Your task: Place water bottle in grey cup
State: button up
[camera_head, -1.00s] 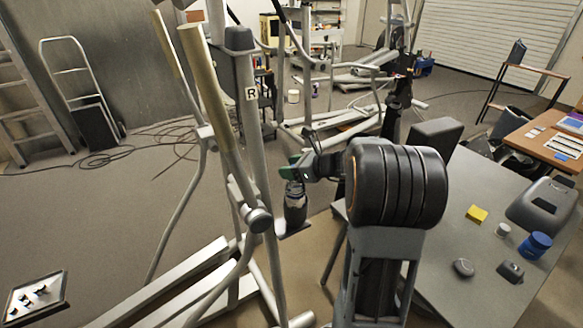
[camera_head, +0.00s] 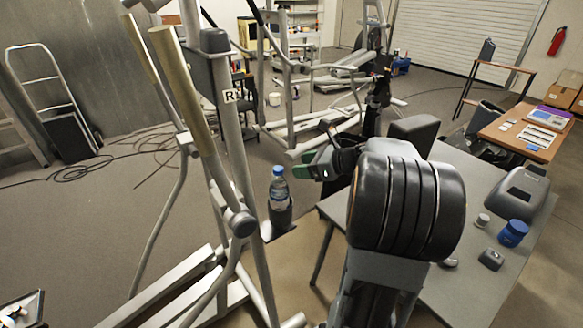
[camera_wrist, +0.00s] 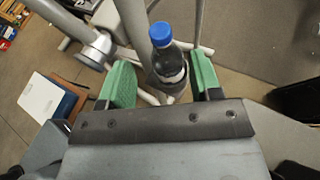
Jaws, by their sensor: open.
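The water bottle (camera_head: 279,188), clear with a blue cap and a pale label, stands upright beside the elliptical machine's frame. Its lower part is in a dark grey holder that looks like the grey cup (camera_head: 281,217). In the wrist view the bottle (camera_wrist: 168,62) shows beyond and between my two green fingers, with its blue cap toward me. My gripper (camera_head: 308,168) is open, to the right of the bottle and near its upper part in the head view. It appears apart from the bottle. The wrist view also shows my gripper (camera_wrist: 162,68) with its fingers spread wide.
The elliptical machine's upright (camera_head: 240,150) stands just left of the bottle. A grey table (camera_head: 480,265) at right holds a blue jar (camera_head: 513,233), a small white container (camera_head: 482,220) and dark items. Open floor (camera_head: 75,220) lies at left.

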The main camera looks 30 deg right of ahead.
jog(key=s+a+f+n+g+h, duration=0.2)
jog(key=s+a+n, duration=0.5)
jog(key=n, duration=0.7)
jog(key=s+a+f+n+g+h, duration=0.3)
jog(key=s+a+n+h, duration=0.3)
jog(key=n, duration=0.8)
jog(key=s+a+g, duration=0.1)
jog(key=s+a, duration=0.1)
jog(key=a, duration=0.1)
jog(key=shift+s+a+f+n+g, duration=0.15)
jog(key=shift+s+f+n+g, duration=0.15)
jog(key=shift+g, duration=0.1)
